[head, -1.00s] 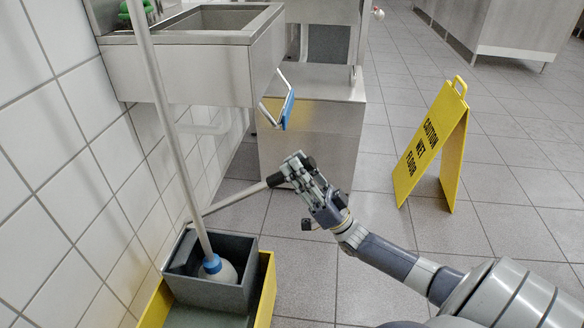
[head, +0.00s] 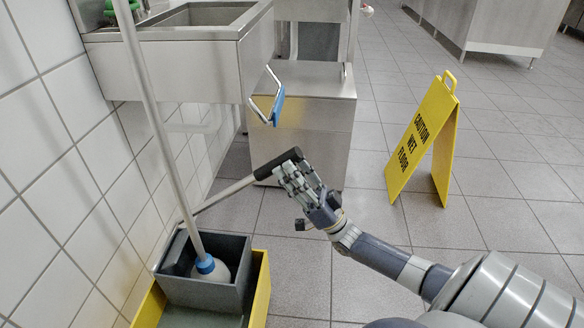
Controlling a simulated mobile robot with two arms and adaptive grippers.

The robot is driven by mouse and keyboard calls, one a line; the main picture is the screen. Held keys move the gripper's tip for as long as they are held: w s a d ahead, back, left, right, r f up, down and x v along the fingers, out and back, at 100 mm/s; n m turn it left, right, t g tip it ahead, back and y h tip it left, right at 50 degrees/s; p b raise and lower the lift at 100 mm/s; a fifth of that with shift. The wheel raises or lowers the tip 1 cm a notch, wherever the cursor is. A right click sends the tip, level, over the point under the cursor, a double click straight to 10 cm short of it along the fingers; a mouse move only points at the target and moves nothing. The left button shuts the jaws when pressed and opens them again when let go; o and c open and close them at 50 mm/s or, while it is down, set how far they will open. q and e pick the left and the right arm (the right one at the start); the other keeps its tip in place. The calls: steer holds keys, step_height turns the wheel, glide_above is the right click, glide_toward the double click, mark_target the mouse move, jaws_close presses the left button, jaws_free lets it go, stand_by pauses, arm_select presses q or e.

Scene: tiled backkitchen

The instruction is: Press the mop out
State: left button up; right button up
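The mop stands tilted, its long pale handle (head: 160,110) rising past the top edge. Its white head with a blue collar (head: 206,265) sits in the grey wringer (head: 240,262) on the yellow bucket (head: 262,285). The wringer's metal lever (head: 228,191) slants up to the right and ends in a black grip (head: 268,166). My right gripper (head: 293,192) is at this grip, just below and in front of it. Its fingers are stretched out along the grip's lower edge, with the thumb spread apart below. Whether the fingertips touch the grip is unclear. My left gripper is out of view.
A tiled wall (head: 50,190) runs close along the left of the bucket. A steel sink (head: 170,70) and a steel cabinet (head: 325,110) stand behind. A blue-and-metal fitting (head: 277,106) juts out there. A yellow wet-floor sign (head: 425,140) stands right on open tiled floor.

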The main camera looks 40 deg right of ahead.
steer(key=shift+f, duration=0.1)
steer(key=v, duration=1.2)
stand_by(0.4)
